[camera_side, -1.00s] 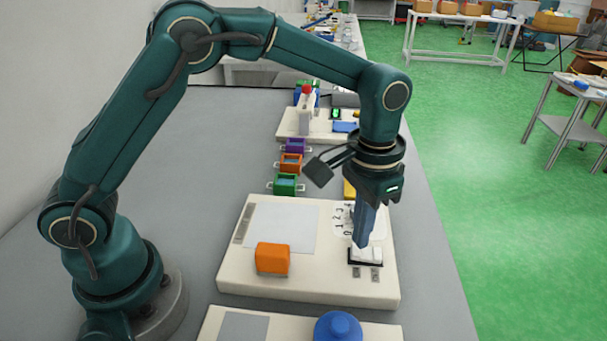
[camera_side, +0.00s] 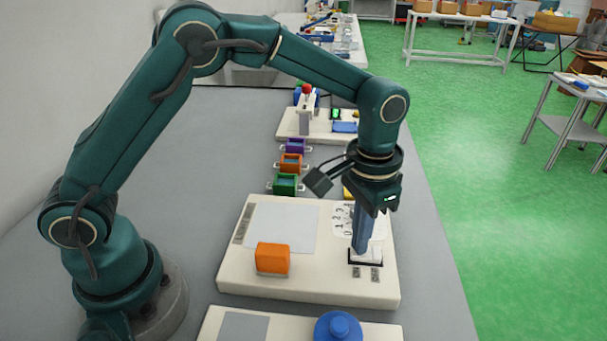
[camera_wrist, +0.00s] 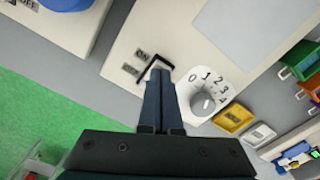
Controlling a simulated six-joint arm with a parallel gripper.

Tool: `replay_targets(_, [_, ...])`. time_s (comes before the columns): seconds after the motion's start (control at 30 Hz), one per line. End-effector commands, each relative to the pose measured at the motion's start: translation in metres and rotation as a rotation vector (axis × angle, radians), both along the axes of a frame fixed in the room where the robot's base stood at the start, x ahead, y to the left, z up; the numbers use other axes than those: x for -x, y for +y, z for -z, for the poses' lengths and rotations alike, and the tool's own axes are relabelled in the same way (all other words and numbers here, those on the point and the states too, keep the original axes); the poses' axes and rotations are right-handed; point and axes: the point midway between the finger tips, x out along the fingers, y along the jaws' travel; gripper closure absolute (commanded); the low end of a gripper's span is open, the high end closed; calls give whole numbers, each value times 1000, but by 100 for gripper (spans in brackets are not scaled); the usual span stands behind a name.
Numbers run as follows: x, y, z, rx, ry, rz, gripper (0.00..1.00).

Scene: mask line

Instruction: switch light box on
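The light box is a cream base (camera_side: 310,280) with a pale grey panel (camera_side: 285,228) on top; the panel also shows in the wrist view (camera_wrist: 245,25). A white rocker switch in a black frame (camera_side: 375,256) sits at its right side, beside ON and OFF plates (camera_wrist: 137,61). My gripper (camera_side: 359,250) points down with its fingertips at the switch; its two fingers lie together in the wrist view (camera_wrist: 160,75), shut and empty. The fingers hide much of the switch, so its tilt and exact contact cannot be told. The panel shows no clear glow.
A numbered dial with a grey knob (camera_wrist: 203,103) is close to the fingers. An orange block (camera_side: 272,259) stands on the base's front left. A base with a blue knob (camera_side: 338,327) lies in front. Small green (camera_side: 286,184), orange and purple boxes stand behind.

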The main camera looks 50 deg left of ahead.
Motion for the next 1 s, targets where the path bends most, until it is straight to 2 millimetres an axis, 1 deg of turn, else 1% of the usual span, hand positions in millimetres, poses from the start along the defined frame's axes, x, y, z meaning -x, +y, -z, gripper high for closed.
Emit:
replay_targets(0.17, [0,0,3,0,0,0,100])
replay_targets(0.33, [-1,0,-2,1,-2,0,100])
replay_targets(1.0, [-1,0,-53,1,-3,0,100])
